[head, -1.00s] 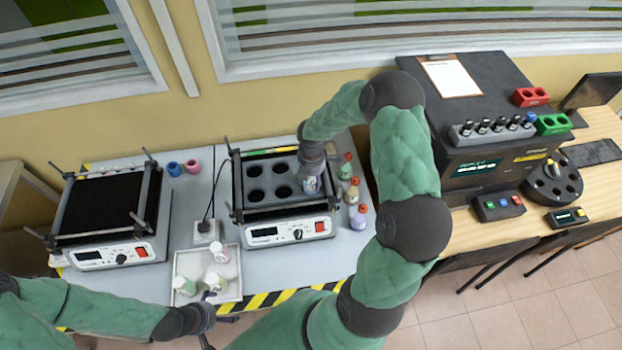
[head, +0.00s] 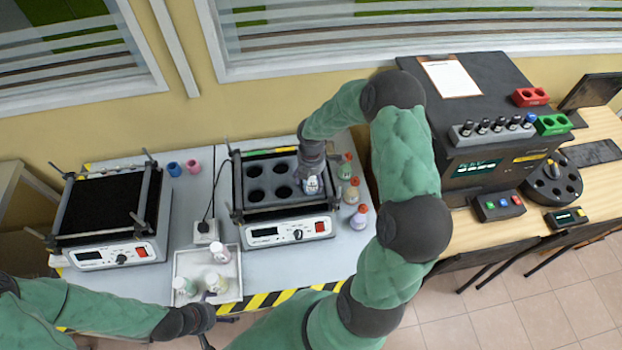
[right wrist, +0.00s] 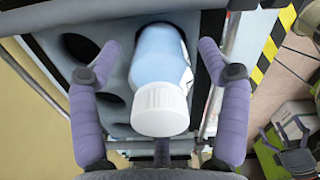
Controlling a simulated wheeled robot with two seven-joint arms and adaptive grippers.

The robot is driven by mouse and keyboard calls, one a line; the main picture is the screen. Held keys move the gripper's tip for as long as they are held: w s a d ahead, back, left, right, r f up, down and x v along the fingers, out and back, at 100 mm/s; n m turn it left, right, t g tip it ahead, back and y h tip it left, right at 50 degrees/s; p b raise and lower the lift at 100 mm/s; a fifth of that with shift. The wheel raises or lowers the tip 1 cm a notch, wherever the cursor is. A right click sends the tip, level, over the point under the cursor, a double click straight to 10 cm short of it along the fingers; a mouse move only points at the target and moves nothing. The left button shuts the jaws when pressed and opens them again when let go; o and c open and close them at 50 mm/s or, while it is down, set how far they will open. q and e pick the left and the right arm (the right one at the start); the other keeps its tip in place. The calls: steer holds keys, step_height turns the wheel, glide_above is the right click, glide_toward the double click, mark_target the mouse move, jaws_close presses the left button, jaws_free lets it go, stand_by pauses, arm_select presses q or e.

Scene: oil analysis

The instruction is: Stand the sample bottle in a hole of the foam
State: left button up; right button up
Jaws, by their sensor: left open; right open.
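The sample bottle (head: 313,186), pale blue with a white cap, is at the front right of the grey foam (head: 268,182). In the right wrist view the bottle (right wrist: 158,60) looks upright at a hole, with its lower end hidden by its own body. My right gripper (right wrist: 162,95) is open around the bottle, its fingers on both sides with gaps visible. In the head view the right gripper (head: 312,165) is above the bottle and partly covers it. My left gripper (head: 212,307) is open and empty at the front edge of the white tray (head: 233,262).
Several capped bottles (head: 352,190) stand right of the foam's shaker. White bottles (head: 217,282) are in the tray. Another shaker (head: 110,205) with a black top stands at the left. Blue and pink cups (head: 174,169) stand behind. A black analyser (head: 490,90) is at the right.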

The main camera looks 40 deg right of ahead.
step_height(320, 180, up, 12)
steer(key=shift+f+p, duration=0.25)
steer(key=shift+p, duration=0.1)
stand_by(1.2)
